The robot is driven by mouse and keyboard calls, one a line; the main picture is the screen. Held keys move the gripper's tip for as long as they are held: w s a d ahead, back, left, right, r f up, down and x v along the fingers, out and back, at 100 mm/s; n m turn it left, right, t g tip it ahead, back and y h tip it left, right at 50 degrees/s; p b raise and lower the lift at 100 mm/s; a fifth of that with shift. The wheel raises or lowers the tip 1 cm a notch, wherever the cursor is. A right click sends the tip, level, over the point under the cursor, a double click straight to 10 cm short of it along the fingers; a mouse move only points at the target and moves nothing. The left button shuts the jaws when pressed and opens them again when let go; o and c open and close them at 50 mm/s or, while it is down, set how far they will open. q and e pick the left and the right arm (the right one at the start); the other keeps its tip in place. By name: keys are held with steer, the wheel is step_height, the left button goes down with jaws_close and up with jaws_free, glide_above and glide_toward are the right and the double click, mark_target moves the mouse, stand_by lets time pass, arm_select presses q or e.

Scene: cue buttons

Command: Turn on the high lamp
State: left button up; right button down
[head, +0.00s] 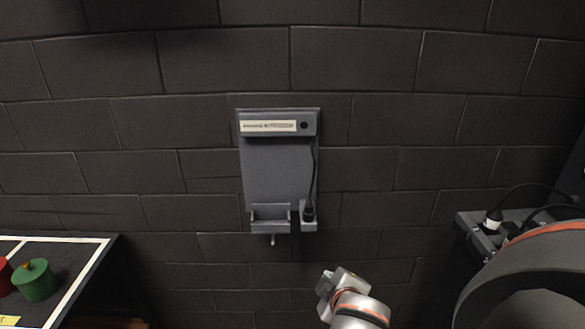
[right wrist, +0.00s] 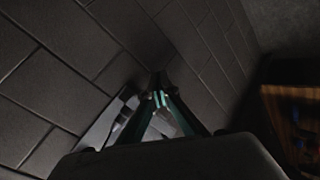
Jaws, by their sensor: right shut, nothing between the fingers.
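A grey fixture (head: 275,172) hangs on the dark block wall in the middle of the head view. Its top box carries a pale printed strip (head: 268,126) and a round black spot (head: 304,125). A black cord runs down its right side to a small dark plug-like part (head: 309,213). A small holder (head: 270,219) with a stub below is at its lower left. I see no clearly lit lamp and cannot tell which part is the high lamp. My right gripper (right wrist: 158,97) is shut and empty; my right arm shows below the fixture in the head view.
A grey unit (head: 488,232) with black cables is at right. Bare wall surrounds the fixture.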

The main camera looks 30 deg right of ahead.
steer(key=w+r+m+t+h, duration=0.1)
steer(key=w+r+m+t, duration=0.25)
steer(key=w+r, duration=1.15)
steer(key=w+a+r+m+t+h, duration=0.1)
steer(key=w+r+t, duration=0.1)
steer(key=r, duration=1)
steer(key=w+a+r+m+t, duration=0.1)
steer(key=w+r+t, duration=0.15)
steer(key=r, duration=0.95)
steer(key=s+a+r+m+t+h, duration=0.1)
steer(key=s+r, duration=0.3)
steer(key=r, duration=0.8)
steer(key=s+a+r+m+t+h, duration=0.1)
steer(key=s+r+m+t+h, duration=0.1)
steer(key=r, duration=1.1)
steer(key=s+a+r+m+t+h, duration=0.1)
steer(key=s+r+m+h, duration=0.2)
steer(key=r, duration=0.9)
steer(key=s+m, duration=0.1)
steer(key=s, duration=0.2)
steer(key=shift+a+r+t, duration=0.2)
steer(key=shift+r+t, duration=0.1)
steer(key=shift+r, duration=0.1)
